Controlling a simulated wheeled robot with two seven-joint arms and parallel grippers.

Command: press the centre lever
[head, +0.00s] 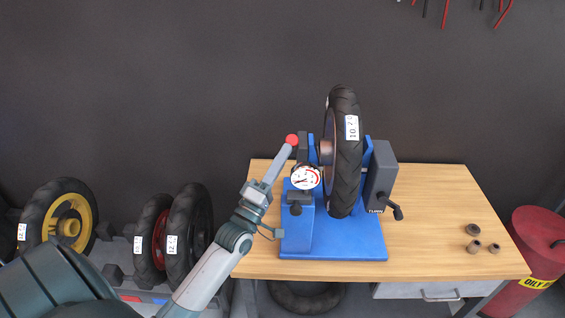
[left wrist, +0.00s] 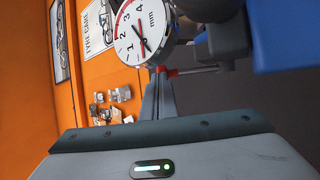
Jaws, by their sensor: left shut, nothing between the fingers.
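A red knob (head: 292,140) shows at the upper left of the blue wheel stand (head: 335,250), by the dial gauge (head: 305,177); I take it for the lever's end. In the left wrist view a red tip (left wrist: 172,73) on a thin rod shows just past my fingers, below the dial (left wrist: 142,30). My left gripper (head: 286,150) is shut and empty, its fingertips right at the red knob. I cannot tell whether they touch it. The lever's shaft is mostly hidden in the head view. My right gripper is not in view.
A black tyre (head: 345,160) stands upright in the stand, with a dark crank (head: 396,210) at its right. Small round parts (head: 473,245) lie on the right of the wooden table (head: 430,240). A red bin (head: 540,245) stands at the right; several wheels (head: 68,215) stand at the left.

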